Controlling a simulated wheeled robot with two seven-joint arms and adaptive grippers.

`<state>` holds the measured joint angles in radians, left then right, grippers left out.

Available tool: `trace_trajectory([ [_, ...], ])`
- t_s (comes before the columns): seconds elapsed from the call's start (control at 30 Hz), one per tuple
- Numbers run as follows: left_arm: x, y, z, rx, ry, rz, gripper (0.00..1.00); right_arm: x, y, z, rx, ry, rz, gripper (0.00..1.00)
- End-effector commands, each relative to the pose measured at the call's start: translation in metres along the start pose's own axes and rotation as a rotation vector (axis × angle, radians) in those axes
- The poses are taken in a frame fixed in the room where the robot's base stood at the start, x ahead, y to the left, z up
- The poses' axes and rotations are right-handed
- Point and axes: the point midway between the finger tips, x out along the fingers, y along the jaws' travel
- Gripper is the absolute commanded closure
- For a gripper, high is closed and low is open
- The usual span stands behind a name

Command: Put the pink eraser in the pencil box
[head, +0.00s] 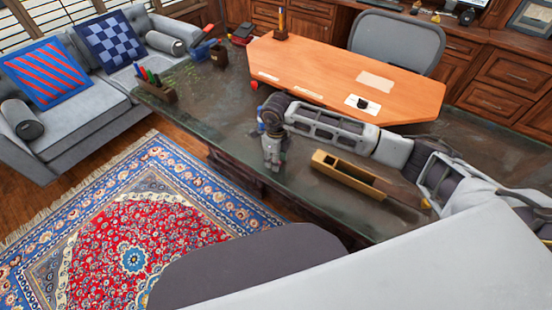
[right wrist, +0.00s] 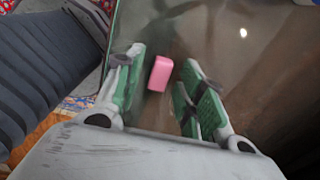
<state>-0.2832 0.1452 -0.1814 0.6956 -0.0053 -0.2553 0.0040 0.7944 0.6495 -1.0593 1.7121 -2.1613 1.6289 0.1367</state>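The pink eraser (right wrist: 160,73) lies on the dark glossy desk top in the right wrist view, between the two green-padded fingers of my right gripper (right wrist: 164,66). The fingers are open, with visible gaps on both sides of the eraser. In the head view my right gripper (head: 272,160) points down over the desk near its front edge, and the eraser is hidden there. The pencil box (head: 342,178), a long open-topped yellow wooden box, stands on the desk to the right of the gripper, below my right forearm. My left gripper is not in view.
An orange desk mat (head: 330,62) with paper and small items covers the far part of the desk (head: 218,110). A pen holder (head: 158,91) stands at the left end. A grey chair (head: 398,42) is behind. Bare desk lies left of the gripper.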

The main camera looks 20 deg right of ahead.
Motion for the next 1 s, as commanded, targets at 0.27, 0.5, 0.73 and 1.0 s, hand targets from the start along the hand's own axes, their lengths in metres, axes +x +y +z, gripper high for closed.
trace_trajectory([
  [0.27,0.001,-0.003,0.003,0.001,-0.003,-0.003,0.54,-0.022,-0.001,0.001,-0.001,-0.002,-0.002,0.61],
  [0.5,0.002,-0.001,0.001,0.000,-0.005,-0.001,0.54,-0.058,0.001,-0.003,-0.001,-0.002,-0.001,0.61],
  [0.73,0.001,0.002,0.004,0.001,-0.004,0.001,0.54,-0.093,0.001,-0.002,0.000,-0.002,-0.002,0.61],
  [1.0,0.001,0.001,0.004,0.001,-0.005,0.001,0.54,-0.126,0.002,-0.003,0.000,-0.001,0.000,0.61],
])
